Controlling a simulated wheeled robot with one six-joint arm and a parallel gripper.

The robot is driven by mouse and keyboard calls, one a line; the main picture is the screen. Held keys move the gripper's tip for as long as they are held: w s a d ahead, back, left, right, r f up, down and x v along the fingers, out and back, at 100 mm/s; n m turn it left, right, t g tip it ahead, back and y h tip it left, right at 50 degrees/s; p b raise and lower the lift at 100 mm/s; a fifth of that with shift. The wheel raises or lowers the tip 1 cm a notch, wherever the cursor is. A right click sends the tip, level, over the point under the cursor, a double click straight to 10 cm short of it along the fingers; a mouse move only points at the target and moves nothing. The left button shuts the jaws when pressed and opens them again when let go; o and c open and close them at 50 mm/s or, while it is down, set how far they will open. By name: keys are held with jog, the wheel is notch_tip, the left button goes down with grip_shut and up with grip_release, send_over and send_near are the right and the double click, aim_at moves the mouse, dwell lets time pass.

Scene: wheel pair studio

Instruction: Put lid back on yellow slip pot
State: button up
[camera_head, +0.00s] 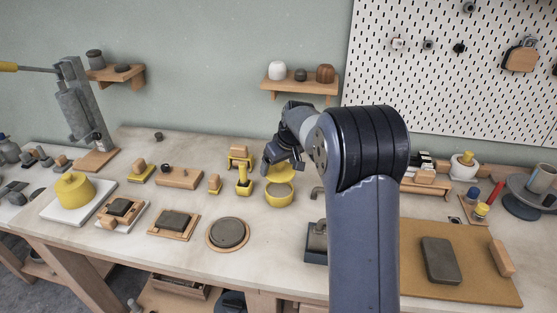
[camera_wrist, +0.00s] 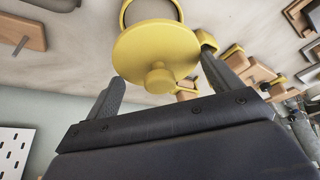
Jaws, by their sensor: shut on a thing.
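The yellow slip pot (camera_head: 279,198) stands upright on the bench with its mouth uncovered towards the front. The yellow lid (camera_head: 283,172) is above and behind the pot, partly hidden by my gripper (camera_head: 270,160). In the wrist view the round lid (camera_wrist: 140,48) shows its knob (camera_wrist: 160,78) towards me. My gripper (camera_wrist: 160,82) has a finger on each side of the lid and is shut on it. The pot's rim (camera_wrist: 126,12) shows beyond the lid, which overlaps part of it in the picture. I cannot tell the gap between lid and pot.
A yellow tool on a stand (camera_head: 243,183) is close to the pot's left. A round dark disc on a wooden board (camera_head: 228,233) lies in front on the left. A dark metal block (camera_head: 316,240) stands to the front right. Bare bench lies just before the pot.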

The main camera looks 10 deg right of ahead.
jog(key=shift+f+b, duration=2.15)
jog(key=shift+f, duration=1)
jog(key=shift+f, duration=0.1)
jog(key=o, duration=0.8)
jog(key=shift+r+p, duration=2.4)
jog(key=shift+r, duration=1.15)
jog(key=shift+c, duration=0.5)
grip_shut()
